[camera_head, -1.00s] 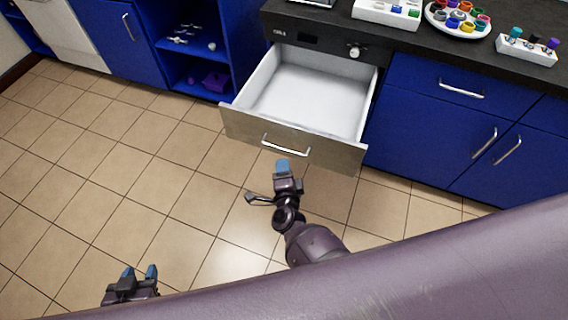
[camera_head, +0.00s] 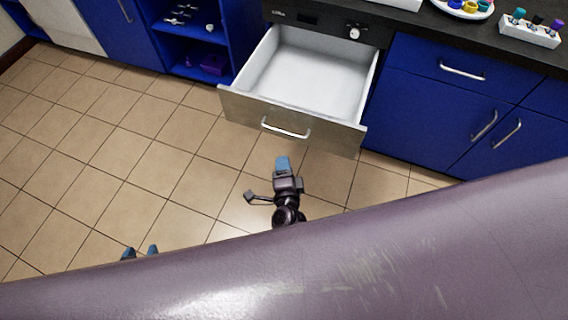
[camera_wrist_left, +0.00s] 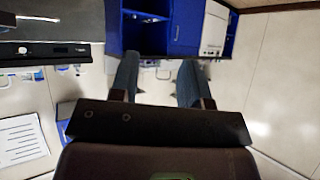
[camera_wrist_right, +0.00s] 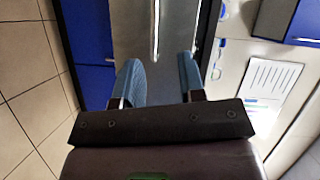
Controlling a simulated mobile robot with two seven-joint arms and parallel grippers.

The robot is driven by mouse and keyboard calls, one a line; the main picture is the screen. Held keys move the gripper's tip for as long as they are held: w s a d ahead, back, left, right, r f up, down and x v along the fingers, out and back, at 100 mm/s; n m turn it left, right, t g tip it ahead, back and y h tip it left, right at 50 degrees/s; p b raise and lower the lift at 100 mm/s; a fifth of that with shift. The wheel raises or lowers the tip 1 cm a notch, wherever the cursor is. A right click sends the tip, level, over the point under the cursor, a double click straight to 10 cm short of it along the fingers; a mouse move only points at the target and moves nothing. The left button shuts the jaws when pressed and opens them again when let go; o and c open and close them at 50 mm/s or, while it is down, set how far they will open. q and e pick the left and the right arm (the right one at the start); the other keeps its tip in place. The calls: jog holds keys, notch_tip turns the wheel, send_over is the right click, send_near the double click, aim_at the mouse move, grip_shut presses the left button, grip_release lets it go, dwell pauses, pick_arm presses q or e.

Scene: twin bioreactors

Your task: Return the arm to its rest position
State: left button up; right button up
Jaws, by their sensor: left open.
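My left gripper (camera_head: 139,252) shows only its two blue fingertips at the lower left of the head view; my large purple arm link hides the rest. In the left wrist view its fingers (camera_wrist_left: 158,80) are spread with nothing between them. My right gripper (camera_head: 282,163) is in front of the open drawer, apart from its front panel in the picture. In the right wrist view its fingers (camera_wrist_right: 161,82) are apart, with no object held between them. The right forearm is mostly hidden behind the purple link in the head view.
A drawer (camera_head: 250,112) stands pulled out and looks empty. Blue cabinets (camera_head: 425,110) stand to its right, and an open blue shelf (camera_head: 195,45) to its left. The dark counter (camera_head: 470,40) holds a vial rack (camera_head: 530,32). The tiled floor (camera_head: 110,150) at left is clear.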

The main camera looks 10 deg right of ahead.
pick_arm(q)
jog(key=shift+d, duration=0.1)
dwell(0.3)
jog(key=shift+w+r, duration=0.1)
jog(key=shift+w, duration=0.25)
pick_arm(e)
notch_tip(320, 180, up, 6)
jog(key=n+g+y, duration=0.1)
jog(key=n+y, duration=0.5)
jog(key=n, duration=0.6)
pick_arm(q)
jog(key=shift+s+f, duration=0.45)
jog(key=shift+s, duration=0.05)
pick_arm(e)
jog(key=s+d+n+g+h, duration=0.3)
jog(key=s+d+n, duration=0.3)
jog(key=s+d, duration=1.1)
jog(key=shift+s+d+r+n+g, duration=0.35)
jog(key=shift+s+d+n+g, duration=0.05)
jog(key=shift+s+g, duration=0.3)
